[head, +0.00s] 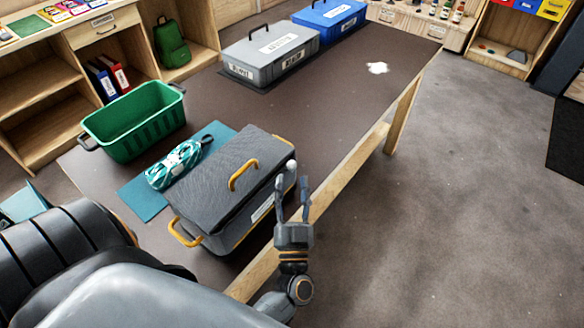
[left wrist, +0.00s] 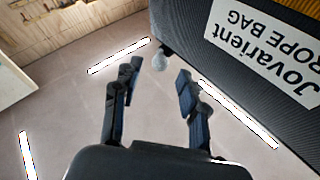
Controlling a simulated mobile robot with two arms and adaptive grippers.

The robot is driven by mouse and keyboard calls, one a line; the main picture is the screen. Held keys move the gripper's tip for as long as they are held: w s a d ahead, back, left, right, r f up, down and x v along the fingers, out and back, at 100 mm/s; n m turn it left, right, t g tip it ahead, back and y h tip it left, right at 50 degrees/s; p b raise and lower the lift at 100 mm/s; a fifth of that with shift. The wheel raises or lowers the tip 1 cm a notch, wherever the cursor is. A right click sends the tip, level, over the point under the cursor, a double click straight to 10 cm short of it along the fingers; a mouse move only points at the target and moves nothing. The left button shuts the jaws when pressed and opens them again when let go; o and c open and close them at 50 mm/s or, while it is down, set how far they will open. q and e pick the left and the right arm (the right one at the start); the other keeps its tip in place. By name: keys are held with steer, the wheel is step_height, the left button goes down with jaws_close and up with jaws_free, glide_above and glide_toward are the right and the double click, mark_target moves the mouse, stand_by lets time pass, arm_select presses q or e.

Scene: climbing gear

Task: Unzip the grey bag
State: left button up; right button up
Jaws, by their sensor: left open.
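The grey bag (head: 218,190) stands on the brown table with its top closed. It has orange handles on its top and side, and a white label reading "Jovarient ROPE BAG" shows upside down in the left wrist view (left wrist: 265,45). My left gripper (head: 291,182) is open and upright beside that corner. The knob appears between or just beyond its fingertips; I cannot tell whether they touch. My right gripper is not in view.
A coiled teal rope (head: 175,163) lies on a teal mat (head: 142,198) left of the bag. A green bin (head: 135,120) stands behind it. Grey (head: 270,55) and blue (head: 328,14) boxes stand at the table's far end. The floor (head: 440,200) right of the table is clear.

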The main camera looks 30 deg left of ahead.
arm_select(q)
steer(key=v, duration=0.6)
steer(key=shift+s+d, duration=0.1)
steer(key=d+f+m+g+h, duration=0.1)
steer(key=d+f+m+h, duration=0.4)
steer(key=f, duration=0.6)
steer(key=d+f+m+g+h, duration=0.1)
steer(key=d+f+h, duration=0.2)
steer(key=f+h, duration=0.55)
steer(key=s+f+m+g, duration=0.1)
steer(key=s+f+g, duration=0.35)
steer(key=f, duration=0.85)
steer(key=s+a+f+g, duration=0.3)
steer(key=s+f, duration=0.2)
steer(key=s, duration=0.3)
steer(key=s+a+f+n+g, duration=0.1)
steer(key=s+a+f+g, duration=0.2)
steer(key=s+f, duration=0.3)
steer(key=s+a+f+g, duration=0.3)
steer(key=s+f+g, duration=0.1)
steer(key=s, duration=0.7)
steer(key=shift+s+a+f+g+y, duration=0.25)
steer(key=shift+s+f+g+y, duration=0.1)
steer(key=shift+f, duration=0.45)
steer(key=shift+w, duration=0.1)
steer(key=shift+c, duration=0.5)
